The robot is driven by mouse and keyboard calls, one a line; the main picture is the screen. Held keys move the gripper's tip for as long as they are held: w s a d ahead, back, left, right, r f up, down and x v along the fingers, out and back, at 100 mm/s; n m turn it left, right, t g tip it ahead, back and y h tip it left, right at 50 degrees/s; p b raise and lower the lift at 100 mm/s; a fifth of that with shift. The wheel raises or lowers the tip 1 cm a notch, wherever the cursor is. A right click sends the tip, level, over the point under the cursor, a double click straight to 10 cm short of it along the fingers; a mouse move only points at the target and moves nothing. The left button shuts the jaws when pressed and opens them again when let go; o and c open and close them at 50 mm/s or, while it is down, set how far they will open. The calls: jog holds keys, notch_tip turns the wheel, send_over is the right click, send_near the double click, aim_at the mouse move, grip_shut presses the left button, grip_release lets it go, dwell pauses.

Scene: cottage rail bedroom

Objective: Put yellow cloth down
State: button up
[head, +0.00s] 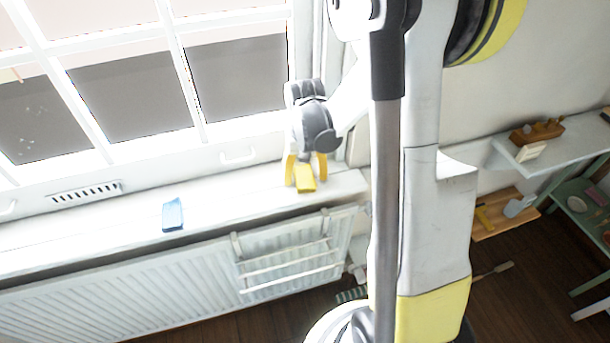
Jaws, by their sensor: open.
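The yellow cloth (306,180) is a small folded-looking yellow block at the right end of the white window sill (240,203). It appears to rest on the sill. My gripper (305,170) is just above and behind it, pointing down, with its yellow fingers open on either side of the cloth. Whether a finger touches the cloth cannot be told. The cloth's far side is hidden by the gripper.
A blue block-like item (173,214) lies on the sill to the left, with bare sill between. A radiator (170,300) with a white drying rack (290,268) is below. The window (150,90) stands behind. A wall shelf (565,152) is at right.

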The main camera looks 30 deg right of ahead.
aim_at(303, 178)
jog(key=r+p, duration=0.1)
jog(key=r, duration=0.2)
jog(key=a+r+p, duration=0.1)
jog(key=r+p, duration=0.1)
jog(key=r, duration=0.2)
jog(key=r+p, duration=0.1)
jog(key=r, duration=0.3)
jog(key=shift+s+a, duration=0.15)
jog(key=shift+s, duration=0.25)
jog(key=s+a+r+n+t, duration=0.4)
jog(key=s+a+r+t, duration=0.3)
jog(key=s+a+r, duration=0.3)
jog(key=shift+s+a+r+n, duration=0.15)
jog(key=shift+a+r+n, duration=0.3)
jog(key=shift+a, duration=0.7)
